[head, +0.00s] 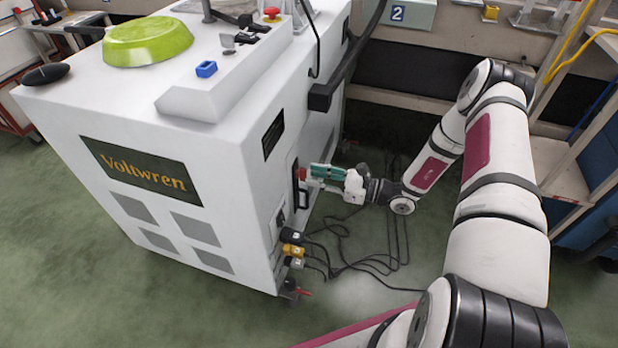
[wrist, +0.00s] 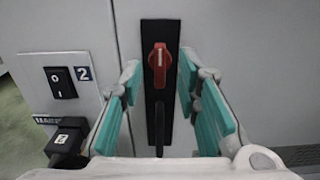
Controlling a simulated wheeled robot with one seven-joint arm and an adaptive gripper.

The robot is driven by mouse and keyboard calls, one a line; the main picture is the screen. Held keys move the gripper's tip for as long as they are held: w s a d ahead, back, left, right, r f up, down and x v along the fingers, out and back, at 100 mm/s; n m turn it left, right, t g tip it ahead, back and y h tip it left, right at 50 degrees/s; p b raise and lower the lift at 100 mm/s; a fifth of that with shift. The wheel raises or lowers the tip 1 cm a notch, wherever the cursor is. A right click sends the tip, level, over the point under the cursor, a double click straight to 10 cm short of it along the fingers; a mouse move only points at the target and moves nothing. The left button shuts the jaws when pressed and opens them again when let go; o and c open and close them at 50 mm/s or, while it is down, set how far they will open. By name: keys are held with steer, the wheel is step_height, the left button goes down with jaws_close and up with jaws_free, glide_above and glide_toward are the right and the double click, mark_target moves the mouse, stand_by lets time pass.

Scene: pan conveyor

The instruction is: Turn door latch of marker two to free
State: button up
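The door latch is a red rotary knob (wrist: 159,62) on a tall black plate (wrist: 148,28) on the grey cabinet door. Its grip stands upright in the wrist view. A black handle (wrist: 160,128) runs below it. A marker "2" (wrist: 84,73) sits left of the plate, beside a black rocker switch (wrist: 60,82). My gripper (wrist: 159,78) is open, with one teal finger on each side of the knob and visible gaps between. In the head view my gripper (head: 316,172) reaches the cabinet's right side, close to the red knob (head: 301,174).
The white Voltwren cabinet (head: 100,113) fills the left, with a green bowl (head: 147,42) on top. Plugs (head: 292,250) and loose cables (head: 365,262) lie below my gripper. Another "2" sign (head: 397,13) is at the back. Yellow-cabled shelving (head: 562,170) stands right.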

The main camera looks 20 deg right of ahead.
mark_target(301, 174)
steer(key=shift+x, duration=1.3)
steer(key=shift+c, duration=0.6)
jaws_close()
